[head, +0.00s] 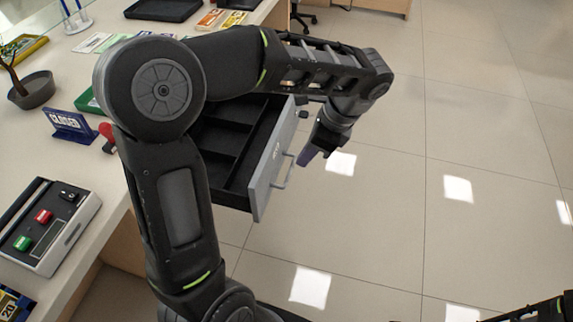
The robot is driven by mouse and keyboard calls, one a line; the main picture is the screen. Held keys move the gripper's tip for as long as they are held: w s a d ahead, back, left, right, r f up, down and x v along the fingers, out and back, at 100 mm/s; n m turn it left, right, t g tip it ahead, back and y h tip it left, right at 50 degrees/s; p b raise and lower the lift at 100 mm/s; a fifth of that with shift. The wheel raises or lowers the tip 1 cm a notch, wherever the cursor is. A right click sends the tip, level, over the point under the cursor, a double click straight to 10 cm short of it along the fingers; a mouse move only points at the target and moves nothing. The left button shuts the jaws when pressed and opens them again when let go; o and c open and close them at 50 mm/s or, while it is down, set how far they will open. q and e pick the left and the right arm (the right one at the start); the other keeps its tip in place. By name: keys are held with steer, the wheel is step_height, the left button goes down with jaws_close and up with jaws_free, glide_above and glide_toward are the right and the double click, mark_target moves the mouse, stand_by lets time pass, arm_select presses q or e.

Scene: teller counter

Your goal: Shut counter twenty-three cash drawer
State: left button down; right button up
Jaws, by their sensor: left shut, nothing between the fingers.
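The cash drawer (268,170) stands pulled out from under the counter, with a grey front panel, a bar handle (283,171) and a dark compartmented inside. My left arm passes over the drawer and hides part of it and the counter edge. My left gripper (308,156) is past the drawer front, on its outer side near the handle, pointing down. It is shut and holds nothing. I cannot tell whether it touches the front. Part of my right arm shows at the bottom right corner, but its gripper is out of view.
The counter (100,175) runs along the left, with a blue CLOSED sign (72,126), a device with red and green buttons (48,225), a grey bowl (32,90) and a black tray (163,8). The tiled floor (400,190) right of the drawer is clear.

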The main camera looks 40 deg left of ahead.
mark_target(265, 178)
arm_select(q)
steer(key=s+a+f+b, duration=0.2)
steer(key=a+f+b, duration=0.4)
steer(key=f, duration=0.3)
steer(key=shift+s+a, duration=0.25)
steer(key=shift+a, duration=0.35)
steer(key=shift+s+a, duration=0.2)
steer(key=shift+a, duration=0.4)
steer(key=s+a+p, duration=0.4)
steer(key=a, duration=0.7)
steer(key=s+a+p, duration=0.4)
steer(key=a+p, duration=0.1)
steer(key=a, duration=0.7)
steer(key=shift+s+a, duration=0.15)
steer(key=shift+a, duration=0.1)
